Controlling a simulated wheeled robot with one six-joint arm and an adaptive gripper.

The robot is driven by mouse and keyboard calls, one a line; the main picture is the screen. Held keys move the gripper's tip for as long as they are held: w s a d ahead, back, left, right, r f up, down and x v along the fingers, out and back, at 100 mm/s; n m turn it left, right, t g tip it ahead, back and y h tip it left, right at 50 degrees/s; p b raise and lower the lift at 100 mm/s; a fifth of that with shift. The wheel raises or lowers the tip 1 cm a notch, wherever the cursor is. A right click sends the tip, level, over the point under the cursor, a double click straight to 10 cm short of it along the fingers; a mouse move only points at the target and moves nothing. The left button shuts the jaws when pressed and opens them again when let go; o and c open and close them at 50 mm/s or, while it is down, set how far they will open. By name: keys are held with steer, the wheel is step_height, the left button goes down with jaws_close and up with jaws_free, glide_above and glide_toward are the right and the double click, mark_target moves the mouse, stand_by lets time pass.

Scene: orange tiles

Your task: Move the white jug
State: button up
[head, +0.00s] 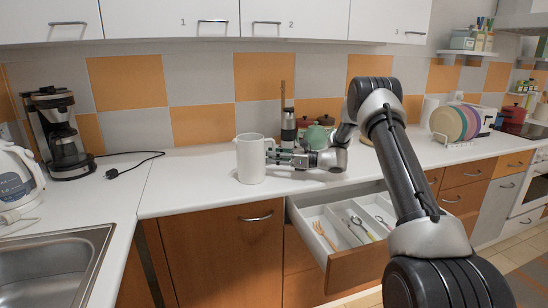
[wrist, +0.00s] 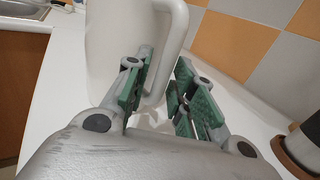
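The white jug (head: 251,160) stands upright on the white counter, left of my gripper (head: 284,156) in the head view. In the wrist view the jug (wrist: 112,42) fills the upper left, with its handle (wrist: 180,35) on its right side. My gripper (wrist: 160,88) points at the handle, with its green-padded fingers apart. The lower part of the handle lies between the fingers, close to the left pad, and a gap shows towards the right pad. Contact with the left pad cannot be told.
An open cutlery drawer (head: 332,249) juts out below the counter. A green kettle (head: 316,137) and a dark flask (head: 288,127) stand behind my gripper. A coffee maker (head: 60,135) and its cable are further left.

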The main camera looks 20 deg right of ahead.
stand_by(0.3)
steer(key=v, duration=1.2)
steer(key=shift+f, duration=0.1)
steer(key=s+a+r+n+g+h, duration=0.2)
steer(key=s+a+r+n, duration=0.15)
steer(key=s, duration=0.45)
steer(key=s+a+r+n+g+h, duration=0.25)
steer(key=s+r+n, duration=0.2)
steer(key=s, duration=0.35)
steer(key=s+a+r+n+g+h, duration=0.2)
steer(key=s+a+r+n, duration=0.15)
steer(key=s, duration=0.35)
steer(key=s+d+n+h, duration=0.3)
steer(key=s+n, duration=0.1)
steer(key=s, duration=0.4)
steer(key=s+d+r+n+t+h, duration=0.1)
steer(key=s+d+n+h, duration=0.2)
steer(key=s, duration=0.5)
steer(key=s+d+r+n+t+h, duration=0.1)
steer(key=s+d+n+h, duration=0.2)
steer(key=s, duration=0.5)
steer(key=shift+d+r+n+t, duration=0.15)
steer(key=shift+d+n, duration=0.15)
steer(key=shift+n, duration=0.25)
steer(key=shift+d+f+n+t, duration=0.1)
steer(key=shift+d+n, duration=0.15)
steer(key=shift+n, duration=0.25)
